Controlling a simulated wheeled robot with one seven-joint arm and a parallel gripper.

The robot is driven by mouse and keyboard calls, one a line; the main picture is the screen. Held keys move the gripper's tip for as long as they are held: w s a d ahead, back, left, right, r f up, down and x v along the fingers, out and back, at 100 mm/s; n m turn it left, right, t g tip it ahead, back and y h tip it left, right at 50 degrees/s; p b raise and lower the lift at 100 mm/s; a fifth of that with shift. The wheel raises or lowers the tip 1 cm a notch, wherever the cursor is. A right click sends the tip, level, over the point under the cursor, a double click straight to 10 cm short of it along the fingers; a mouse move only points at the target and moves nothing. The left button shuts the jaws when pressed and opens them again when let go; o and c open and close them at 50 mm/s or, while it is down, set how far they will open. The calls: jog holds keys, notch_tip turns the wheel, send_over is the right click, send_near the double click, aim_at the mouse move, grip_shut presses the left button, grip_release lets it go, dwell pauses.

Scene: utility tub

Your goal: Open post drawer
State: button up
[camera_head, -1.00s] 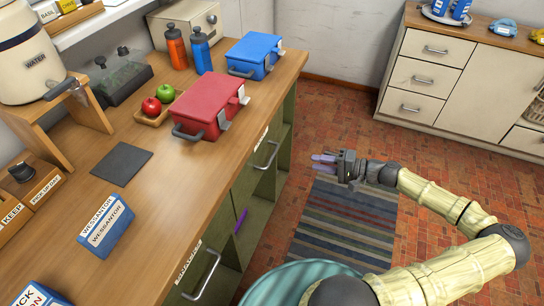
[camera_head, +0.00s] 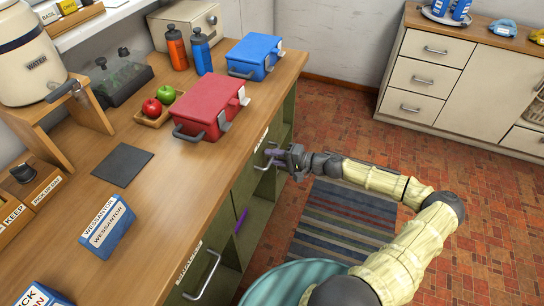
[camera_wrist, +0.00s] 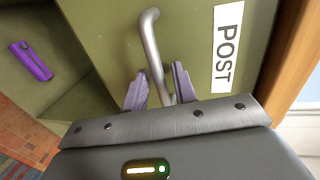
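The post drawer (camera_head: 249,172) is a green front under the wooden counter and looks shut. Its white POST label (camera_wrist: 227,48) reads clearly in the wrist view. The drawer's grey bar handle (camera_wrist: 150,40) runs between the two purple fingers of my gripper (camera_wrist: 160,82). The fingers are apart, with a small gap visible on each side of the bar. In the head view my gripper (camera_head: 276,156) is at the handle, in front of the drawer; the fingers are partly hard to make out there.
A second labelled green front with a bar handle (camera_head: 203,277) is nearer. Between them is an open shelf with a purple object (camera_head: 241,220). A striped rug (camera_head: 340,225) lies on the brick floor. A red box (camera_head: 210,105) stands on the counter above.

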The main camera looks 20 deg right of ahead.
jog(key=shift+w+a+f, duration=0.1)
jog(key=shift+w+a, duration=0.1)
jog(key=shift+a, duration=0.05)
grip_shut()
